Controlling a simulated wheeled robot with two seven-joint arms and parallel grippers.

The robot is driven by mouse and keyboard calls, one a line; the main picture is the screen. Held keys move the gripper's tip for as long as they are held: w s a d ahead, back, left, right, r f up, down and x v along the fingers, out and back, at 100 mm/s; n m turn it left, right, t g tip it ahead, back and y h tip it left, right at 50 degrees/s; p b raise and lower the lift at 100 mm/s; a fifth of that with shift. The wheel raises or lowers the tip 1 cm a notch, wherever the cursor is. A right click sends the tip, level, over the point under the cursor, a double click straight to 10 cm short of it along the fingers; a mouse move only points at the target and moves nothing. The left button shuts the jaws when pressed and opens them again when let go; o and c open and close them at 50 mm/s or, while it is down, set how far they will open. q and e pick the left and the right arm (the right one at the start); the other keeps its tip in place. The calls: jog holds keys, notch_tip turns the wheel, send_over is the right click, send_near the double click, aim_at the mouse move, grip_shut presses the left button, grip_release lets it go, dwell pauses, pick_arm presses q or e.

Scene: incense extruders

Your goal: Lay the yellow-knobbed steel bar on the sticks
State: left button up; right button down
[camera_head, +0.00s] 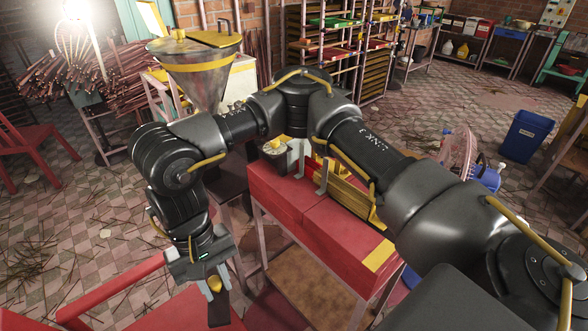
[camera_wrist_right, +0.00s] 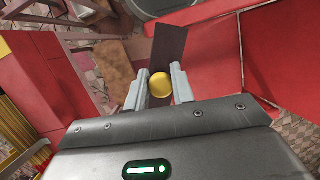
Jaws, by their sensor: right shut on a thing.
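My right gripper (camera_head: 213,280) hangs at the lower left of the head view, pointing down, and is shut on the yellow knob (camera_head: 214,284) of the steel bar. The dark flat bar (camera_head: 218,309) hangs beneath the knob over a red surface. In the right wrist view the round yellow knob (camera_wrist_right: 161,85) sits between the two fingers (camera_wrist_right: 159,90), and the bar (camera_wrist_right: 168,48) extends beyond it. Bundles of brown sticks (camera_head: 110,75) lie on a stand at the back left, well away from the bar. My left gripper is not in view.
A red table (camera_head: 310,215) with a yellow-edged tray (camera_head: 345,190) stands in the middle, partly behind my right arm. A red chair (camera_head: 25,150) is at the left. A steel hopper (camera_head: 198,75) stands behind my arm. Loose sticks litter the tiled floor.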

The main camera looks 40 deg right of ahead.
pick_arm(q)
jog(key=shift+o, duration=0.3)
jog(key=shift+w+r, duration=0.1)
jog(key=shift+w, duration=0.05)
pick_arm(e)
jog(key=shift+w+d+r, duration=0.15)
jog(key=shift+w, duration=0.15)
jog(key=w+d+r+m+t+y+p, duration=0.1)
jog(key=w+d+r+m+y+p, duration=0.15)
jog(key=w+d+m, duration=0.5)
jog(key=w+d+r+m+t+y+p, duration=0.1)
jog(key=w+d+r+m, duration=0.2)
jog(key=w+d+m, duration=0.5)
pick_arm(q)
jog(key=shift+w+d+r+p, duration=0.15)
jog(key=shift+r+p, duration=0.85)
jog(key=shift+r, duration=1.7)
pick_arm(e)
jog(key=w+d+r+m+t+h, duration=0.1)
jog(key=d+m+t, duration=0.1)
jog(key=d+m, duration=0.5)
jog(key=w+d+r+m+t+h, duration=0.1)
jog(key=d+m, duration=0.7)
jog(key=d, duration=1.2)
jog(key=shift+w+r+t, duration=0.5)
jog(key=shift+w+r, duration=0.2)
jog(key=shift+r, duration=0.1)
